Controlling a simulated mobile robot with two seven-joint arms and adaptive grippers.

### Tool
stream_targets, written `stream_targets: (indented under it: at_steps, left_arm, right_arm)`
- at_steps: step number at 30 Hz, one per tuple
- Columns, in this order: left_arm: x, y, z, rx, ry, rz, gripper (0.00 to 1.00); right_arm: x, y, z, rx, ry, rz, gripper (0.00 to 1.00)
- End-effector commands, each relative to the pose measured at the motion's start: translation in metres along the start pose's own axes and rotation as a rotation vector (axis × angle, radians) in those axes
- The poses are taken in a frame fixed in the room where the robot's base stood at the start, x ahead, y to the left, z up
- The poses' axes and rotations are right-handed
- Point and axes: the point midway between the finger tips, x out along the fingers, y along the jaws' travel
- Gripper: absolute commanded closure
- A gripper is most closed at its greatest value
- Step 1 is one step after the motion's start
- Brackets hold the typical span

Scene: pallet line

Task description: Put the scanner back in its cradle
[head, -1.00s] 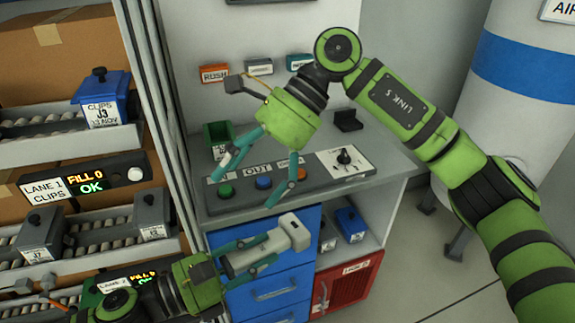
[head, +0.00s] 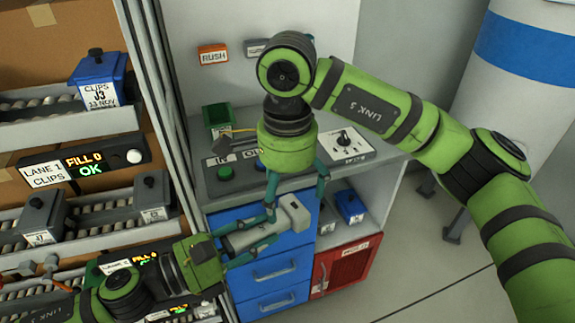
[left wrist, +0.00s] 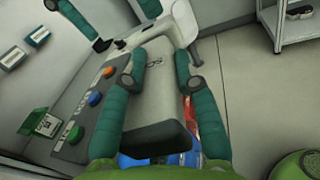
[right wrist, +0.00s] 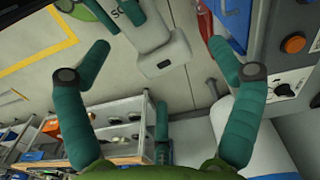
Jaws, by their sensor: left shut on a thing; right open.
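The scanner is a light grey body with a paler end (head: 293,213), held in front of the blue drawers. My left gripper (head: 252,234) is shut on its body; the left wrist view shows the lettered grey side (left wrist: 155,75) between the two fingers. My right gripper (head: 296,200) hangs just above the scanner's pale end, open and empty. In the right wrist view the scanner's end (right wrist: 165,62) appears between its spread fingers; I cannot tell whether they touch it. I cannot make out the cradle; my right arm hides part of the desk.
The grey desk (head: 380,158) carries a button panel with a green button (head: 225,173) and a small green bin (head: 219,118). Blue drawers (head: 268,272) and a red cabinet (head: 345,268) are below. Roller lanes with bins stand left.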

Motion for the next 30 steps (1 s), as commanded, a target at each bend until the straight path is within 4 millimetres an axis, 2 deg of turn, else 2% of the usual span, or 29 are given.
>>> stream_targets:
  at_steps: [3, 6, 17, 18, 23, 25, 29, 30]
  left_arm:
    - [0.000, 0.000, 0.001, 0.001, -0.002, -0.001, 1.00]
    - [0.000, 0.000, 0.001, 0.001, -0.002, -0.001, 1.00]
    - [0.000, 0.000, 0.001, 0.001, -0.002, -0.001, 1.00]
    - [0.000, 0.000, 0.001, 0.001, -0.002, -0.001, 1.00]
    - [0.000, -0.001, 0.002, 0.002, -0.004, -0.002, 1.00]
    - [0.000, -0.001, 0.003, 0.003, -0.006, -0.003, 1.00]
    - [0.001, -0.001, 0.005, 0.005, -0.010, -0.004, 1.00]
    - [0.001, -0.001, 0.005, 0.005, -0.011, -0.004, 0.62]
  right_arm:
    - [0.017, 0.001, 0.000, 0.001, -0.001, 0.002, 0.08]
    - [0.025, 0.000, 0.000, 0.001, -0.001, 0.000, 0.08]
    - [0.031, 0.000, 0.000, 0.001, -0.001, 0.000, 0.08]
    - [0.031, 0.000, 0.000, 0.000, -0.001, 0.000, 0.12]
    - [0.031, 0.000, -0.001, 0.002, 0.000, 0.000, 0.76]
    - [0.032, 0.000, 0.000, 0.002, 0.000, 0.001, 0.83]
    - [0.033, 0.000, 0.001, 0.000, -0.001, 0.003, 0.84]
    - [0.032, 0.000, 0.001, 0.000, -0.002, 0.003, 0.84]
